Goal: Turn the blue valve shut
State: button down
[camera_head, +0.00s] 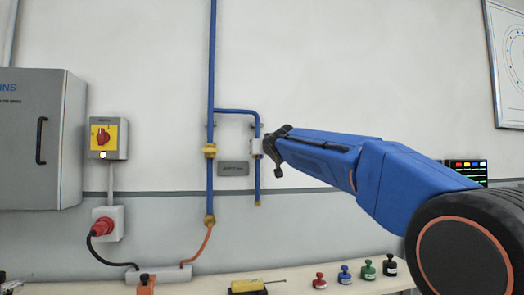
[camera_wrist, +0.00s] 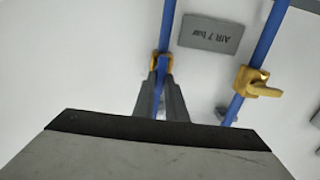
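The blue valve sits on the right-hand branch of the blue pipe, at a pale body (camera_head: 256,148) with brass parts. In the wrist view its brass fitting (camera_wrist: 161,63) shows just beyond my fingertips. My gripper (camera_head: 270,151) is right at this valve in the head view and covers part of it. In the wrist view my gripper (camera_wrist: 160,84) has a finger on each side of a narrow blue strip, in line with the branch pipe. I cannot tell whether the strip is the handle or the pipe, or whether the fingers touch it. The handle's angle is hidden.
A second brass fitting (camera_head: 209,150) is on the main blue pipe to the left; it also shows in the wrist view (camera_wrist: 255,83). An "AIR 7 bar" plate (camera_wrist: 210,34) lies between the pipes. Below stands a bench (camera_head: 220,273) with several small coloured pieces.

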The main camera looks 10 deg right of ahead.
jog(key=shift+n, duration=0.3)
jog(key=shift+a+f+n, duration=0.1)
jog(key=shift+n, duration=2.75)
jog(key=shift+a+f+n, duration=0.1)
jog(key=shift+n, duration=2.8)
jog(key=shift+a+f+n, duration=0.1)
jog(key=shift+n, duration=2.75)
jog(key=c, duration=1.8)
grip_release()
